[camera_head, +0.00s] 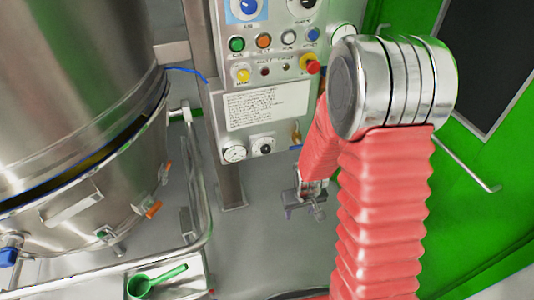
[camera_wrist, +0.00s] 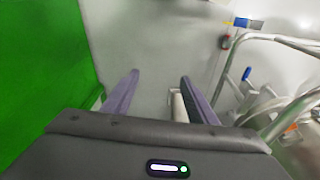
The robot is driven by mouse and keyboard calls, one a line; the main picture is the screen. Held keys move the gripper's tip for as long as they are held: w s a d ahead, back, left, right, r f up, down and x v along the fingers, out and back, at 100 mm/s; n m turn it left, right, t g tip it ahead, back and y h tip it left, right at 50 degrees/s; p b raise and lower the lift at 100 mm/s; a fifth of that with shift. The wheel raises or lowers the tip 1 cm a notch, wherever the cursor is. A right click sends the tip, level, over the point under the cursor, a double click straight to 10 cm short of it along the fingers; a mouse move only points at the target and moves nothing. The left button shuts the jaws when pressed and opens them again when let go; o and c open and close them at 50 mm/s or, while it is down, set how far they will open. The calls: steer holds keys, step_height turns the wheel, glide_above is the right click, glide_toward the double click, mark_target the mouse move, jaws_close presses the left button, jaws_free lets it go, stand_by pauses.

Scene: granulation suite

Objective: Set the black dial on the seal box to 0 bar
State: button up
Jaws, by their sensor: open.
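A grey control panel hangs on a post in the head view. At its lower end is a light box (camera_head: 246,132) with a round white gauge (camera_head: 235,154). Beside the gauge is a small black dial (camera_head: 263,146), which I take to be the seal box dial. Its pointer and scale are too small to read. My gripper (camera_head: 304,212) is below and to the right of the dial, apart from it, partly behind my red-sleeved arm. The wrist view shows my gripper (camera_wrist: 158,77) with two fingers spread apart and nothing between them. The dial is not in the wrist view.
A steel vessel (camera_head: 75,85) with orange clamps stands left, behind a tubular rail (camera_head: 197,195). The panel has buttons and a red emergency knob (camera_head: 310,64) above the box. A brass fitting (camera_head: 296,134) is right of the dial. A green scoop (camera_head: 150,280) lies lower left.

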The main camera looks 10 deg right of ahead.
steer(key=w+f+n+t, duration=0.1)
steer(key=w+f+t, duration=0.4)
steer(key=f, duration=0.9)
steer(key=n+t+y, duration=0.2)
steer(key=t+y, duration=0.1)
steer(key=t, duration=0.8)
glide_toward(266, 151)
steer(key=s, duration=0.5)
steer(key=shift+w+d, duration=0.1)
steer(key=shift+d, duration=0.35)
steer(key=w, duration=0.4)
steer(key=w+a, duration=0.1)
steer(key=w, duration=0.4)
steer(key=w+a, duration=0.1)
steer(key=w, duration=0.3)
steer(key=shift+w, duration=0.35)
steer(key=shift+c, duration=0.7)
steer(key=c, duration=0.9)
